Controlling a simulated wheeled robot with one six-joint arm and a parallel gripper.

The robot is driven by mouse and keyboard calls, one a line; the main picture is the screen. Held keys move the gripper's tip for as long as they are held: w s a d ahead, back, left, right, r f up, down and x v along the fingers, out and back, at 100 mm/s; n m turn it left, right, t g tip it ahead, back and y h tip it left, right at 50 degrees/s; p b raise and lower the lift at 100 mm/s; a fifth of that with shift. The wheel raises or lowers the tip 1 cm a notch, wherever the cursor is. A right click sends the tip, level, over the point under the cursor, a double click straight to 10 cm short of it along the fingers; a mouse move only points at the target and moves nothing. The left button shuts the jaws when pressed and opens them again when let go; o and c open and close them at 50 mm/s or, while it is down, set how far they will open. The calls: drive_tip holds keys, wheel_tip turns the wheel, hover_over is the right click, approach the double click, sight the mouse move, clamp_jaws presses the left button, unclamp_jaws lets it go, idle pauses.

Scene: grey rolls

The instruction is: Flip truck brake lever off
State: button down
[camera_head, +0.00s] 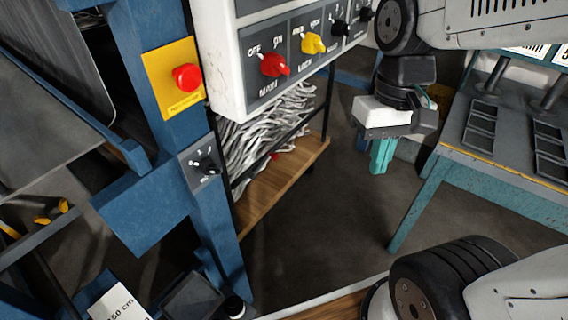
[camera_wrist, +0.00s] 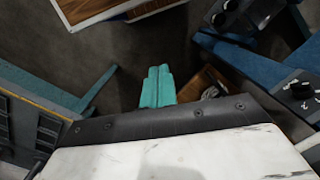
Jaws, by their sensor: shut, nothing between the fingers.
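I cannot pick out a truck brake lever with certainty in either view. A small grey plate with a black rotary switch (camera_head: 207,166) is fixed to a blue post at left of centre in the head view; what seems to be the same switch shows at the right edge of the wrist view (camera_wrist: 300,87). My gripper (camera_head: 381,158) hangs in the air to the right of the post, well apart from it. Its teal fingers (camera_wrist: 157,88) are shut together with nothing between them and point at the dark floor.
A control box (camera_head: 228,70) has red, yellow and black knobs. A red button (camera_head: 187,77) sits on a yellow plate. A wooden-shelved rack (camera_head: 285,185) holds grey strands. A teal-framed table (camera_head: 500,165) stands at right. Dark floor (camera_head: 340,215) lies open between.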

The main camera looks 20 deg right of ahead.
drive_tip(key=w+a+f+m+y, duration=0.3)
drive_tip(key=w+f+m+y, duration=0.95)
drive_tip(key=w+f, duration=1.35)
drive_tip(key=w+d+f+m+t, duration=0.2)
drive_tip(key=w+f+m+t, duration=0.15)
drive_tip(key=f, duration=0.35)
drive_tip(key=w+d+f+m+t, duration=0.2)
drive_tip(key=f+t, duration=0.3)
drive_tip(key=f, duration=0.3)
drive_tip(key=w+d+f+m+t, duration=0.2)
drive_tip(key=w+f+m+t, duration=0.15)
drive_tip(key=f, duration=0.35)
drive_tip(key=w+d+t+h, duration=0.1)
drive_tip(key=w+d+t, duration=0.2)
drive_tip(key=t, duration=0.1)
drive_tip(key=shift+w+d+r, duration=0.1)
drive_tip(key=shift+w+d, duration=0.15)
drive_tip(key=shift+w, duration=0.1)
